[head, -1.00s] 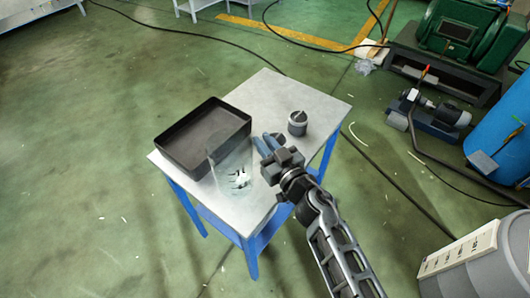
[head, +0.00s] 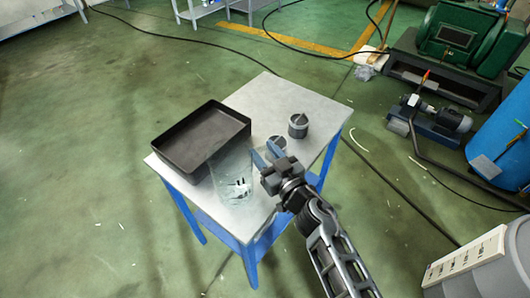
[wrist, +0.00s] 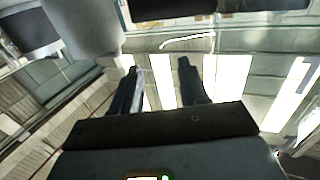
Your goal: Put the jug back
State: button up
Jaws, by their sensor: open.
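The clear jug (head: 235,172) stands on the small metal-topped table (head: 262,97), near its front edge and beside the dark tray. It is see-through, with dark and white marks low on it. My gripper (head: 263,151) is open just right of the jug's upper part, its two blue-grey fingers apart. I cannot tell from the head view whether a finger touches the jug. In the wrist view the open fingers (wrist: 157,70) have no clear object between them. A pale curved outline shows ahead of them there; I cannot tell whether it is the jug's rim.
The black rectangular tray (head: 203,140) takes the table's left side. A grey lidded pot (head: 298,126) stands at the right, and a second grey round piece (head: 276,142) sits just behind my gripper. The table's back is clear. A green machine (head: 455,35) stands farther off.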

jog(key=shift+r, duration=0.1)
jog(key=shift+s+d, duration=0.15)
jog(key=shift+s, duration=0.05)
jog(key=p+v, duration=0.3)
jog(key=v, duration=0.8)
jog(key=shift+s+d, duration=0.2)
jog(key=shift+s, duration=0.05)
jog(key=s+d+r+m+h, duration=0.2)
jog(key=s+d+r, duration=0.3)
jog(key=s, duration=0.7)
jog(key=s+d+r+m+h, duration=0.2)
jog(key=s+d+r+h, duration=0.2)
jog(key=s, duration=0.8)
jog(key=s+d+r+m+h, duration=0.2)
jog(key=s+d+r, duration=0.4)
jog(key=s, duration=0.6)
jog(key=shift+s+r+g+h, duration=0.2)
jog(key=shift+r+g+h, duration=0.25)
jog(key=shift+r, duration=0.3)
